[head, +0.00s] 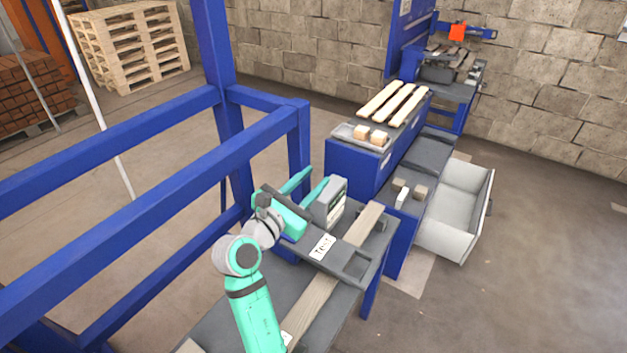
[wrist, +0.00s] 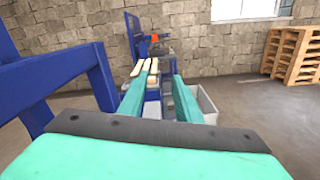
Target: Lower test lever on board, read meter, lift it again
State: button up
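A grey box-shaped unit (head: 334,197) with pale faces, perhaps the meter, stands on the near bench beside my gripper; no reading is legible. A dark grey plate with a white TEST label (head: 322,247) lies in front of it. A wooden board (head: 316,299) runs along the bench, passing under this plate. I cannot clearly make out the test lever; my arm and gripper may hide it. My gripper (head: 312,176) is above the bench to the left of the box. In the wrist view, my gripper's two teal fingers (wrist: 159,77) are apart with nothing between them.
Blue gantry rails (head: 150,165) run close along the left. Beyond the bench, a blue stand (head: 357,166) holds pale slats (head: 395,103) and small blocks. An open white drawer (head: 456,212) juts out at right. Pallets (head: 130,45) stand far left. The right-hand floor is clear.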

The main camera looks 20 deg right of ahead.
jog(key=shift+a, duration=0.15)
jog(key=c, duration=0.5)
jog(key=shift+a, duration=0.25)
grip_shut()
jog(key=shift+d, duration=0.25)
jog(key=shift+w+a, duration=0.1)
jog(key=o, duration=0.9)
grip_release()
jog(key=shift+c, duration=0.2)
jog(key=v, duration=1)
jog(key=shift+s+a, duration=0.25)
jog(key=shift+s, duration=0.1)
